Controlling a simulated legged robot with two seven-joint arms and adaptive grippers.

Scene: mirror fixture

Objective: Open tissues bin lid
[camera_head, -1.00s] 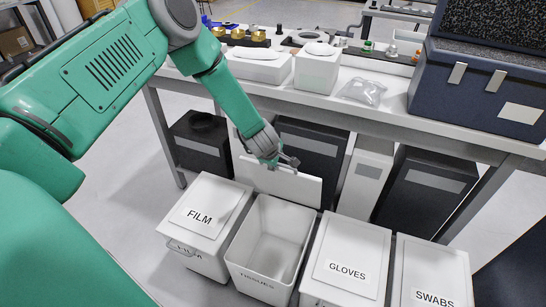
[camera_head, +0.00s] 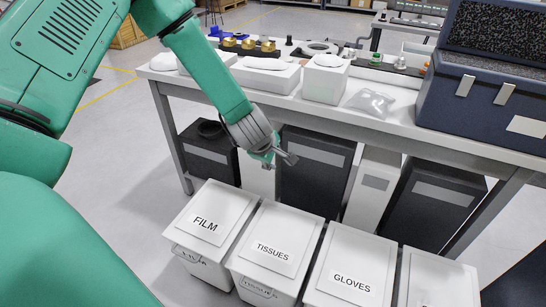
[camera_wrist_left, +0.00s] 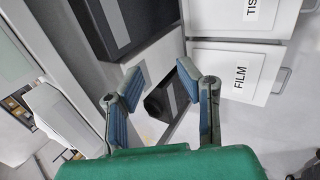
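The tissues bin (camera_head: 255,270) is a white box in the front row, and its white lid (camera_head: 272,240) marked TISSUES lies flat and shut on it. Its inside is hidden. In the left wrist view, part of the tissues lid (camera_wrist_left: 245,15) shows at the top right. My left gripper (camera_head: 282,158) is above and behind the bin, apart from the lid. In the left wrist view its two fingers (camera_wrist_left: 161,80) stand apart with nothing held between them. My right gripper is in neither view.
The film bin (camera_head: 208,225) stands to the left and the gloves bin (camera_head: 350,262) to the right, both lids shut. Behind are dark bins (camera_head: 311,180) under a workbench (camera_head: 395,118), which carries white boxes and a dark blue case (camera_head: 480,90).

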